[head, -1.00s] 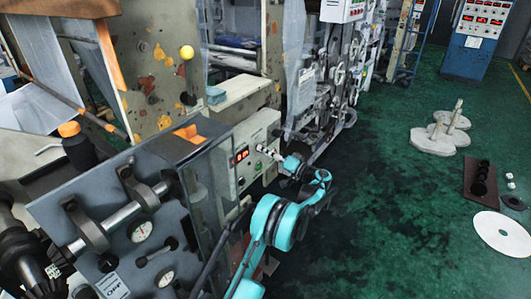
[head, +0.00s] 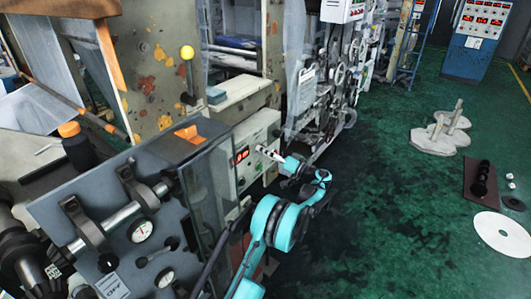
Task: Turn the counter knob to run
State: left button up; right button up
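The counter is a pale grey-green box (head: 257,132) with a red lit display (head: 241,156), left of the picture's middle. My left arm is teal and comes up from the bottom. Its gripper (head: 264,151) is at the front face of the counter box, just right of the display. The fingers are small and pale here, so I cannot tell whether they are open or shut. The knob cannot be made out; the gripper covers part of the panel there. Whether the fingers touch the panel is unclear. My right gripper is not in view.
A grey machine with a clear side cover and dial gauges (head: 141,231) stands at the near left, close to my arm. A tall roller machine (head: 335,75) stands behind the counter. Green floor (head: 385,215) is open to the right, with a white disc (head: 503,233) on it.

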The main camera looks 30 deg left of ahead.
pick_arm(q)
jog(key=shift+d, duration=0.1)
jog(key=d+f, duration=0.1)
jog(key=d, duration=1)
jog(key=shift+s+d+f, duration=0.2)
jog(key=shift+s+d, duration=0.15)
jog(key=shift+s, duration=0.1)
jog(key=s+r+m+t+h, duration=0.1)
jog(key=s+r+m+h, duration=0.2)
jog(key=s+h, duration=0.3)
jog(key=s+r+m+t+h, duration=0.2)
jog(key=s+r+m+h, duration=0.15)
jog(key=s, duration=0.45)
jog(key=s+d+f+t+h, duration=0.1)
jog(key=s+d+f+h, duration=0.1)
jog(key=s+d, duration=0.3)
jog(key=s+d+f+m+t+h, duration=0.1)
jog(key=s+d+h, duration=0.3)
jog(key=s, duration=0.6)
jog(key=s+d+f+h, duration=0.3)
jog(key=s+d, duration=0.3)
jog(key=s, duration=0.2)
jog(key=shift+s+d+f+m+t+h, duration=0.3)
jog(key=shift+f+m+t+h, duration=0.05)
jog(key=shift+t, duration=0.05)
